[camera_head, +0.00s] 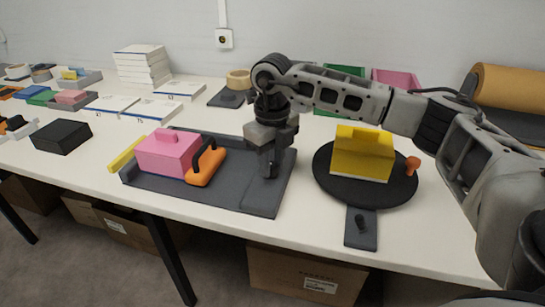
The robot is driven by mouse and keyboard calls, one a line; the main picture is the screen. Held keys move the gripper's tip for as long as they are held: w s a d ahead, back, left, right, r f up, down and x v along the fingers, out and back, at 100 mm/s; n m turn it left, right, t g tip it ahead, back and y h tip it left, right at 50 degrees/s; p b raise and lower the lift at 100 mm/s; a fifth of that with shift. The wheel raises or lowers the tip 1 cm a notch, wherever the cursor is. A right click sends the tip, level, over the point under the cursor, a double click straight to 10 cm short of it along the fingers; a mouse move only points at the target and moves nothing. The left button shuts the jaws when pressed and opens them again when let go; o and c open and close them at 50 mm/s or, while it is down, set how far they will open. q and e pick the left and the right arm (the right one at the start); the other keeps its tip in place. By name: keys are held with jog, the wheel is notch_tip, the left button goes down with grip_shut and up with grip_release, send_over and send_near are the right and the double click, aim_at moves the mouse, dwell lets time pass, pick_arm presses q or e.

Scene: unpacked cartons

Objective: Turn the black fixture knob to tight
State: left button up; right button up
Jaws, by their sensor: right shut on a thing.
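The dark grey fixture tray (228,200) lies on the white table. It holds a pink block (166,155) with a handle on top and an orange clamp-like handle (206,167) against the block's right side. My right gripper (268,170) points down at the right part of the tray, to the right of the orange handle. It is shut on the black fixture knob, which is mostly hidden between the fingers. The knob's angle cannot be read. My left gripper is not in view.
A black round plate (322,178) with a yellow block (361,153) and an orange knob (412,165) stands to the right. Its front tab bears a small black peg (361,222). A yellow bar (127,154) sits at the tray's left. Books and a black box (62,136) lie further left.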

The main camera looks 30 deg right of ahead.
jog(key=m, duration=0.3)
jog(key=shift+r+p, duration=0.15)
jog(key=shift+p, duration=0.25)
jog(key=m, duration=0.2)
jog(key=shift+m+p, duration=0.3)
jog(key=shift+p, duration=0.1)
jog(key=shift+w+m+p, duration=0.1)
jog(key=shift+m+p, duration=0.3)
jog(key=shift+m, duration=0.8)
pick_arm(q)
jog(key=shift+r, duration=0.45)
pick_arm(e)
jog(key=shift+m, duration=0.4)
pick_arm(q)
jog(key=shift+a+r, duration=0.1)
pick_arm(e)
jog(key=shift+m, duration=0.3)
jog(key=o, duration=1)
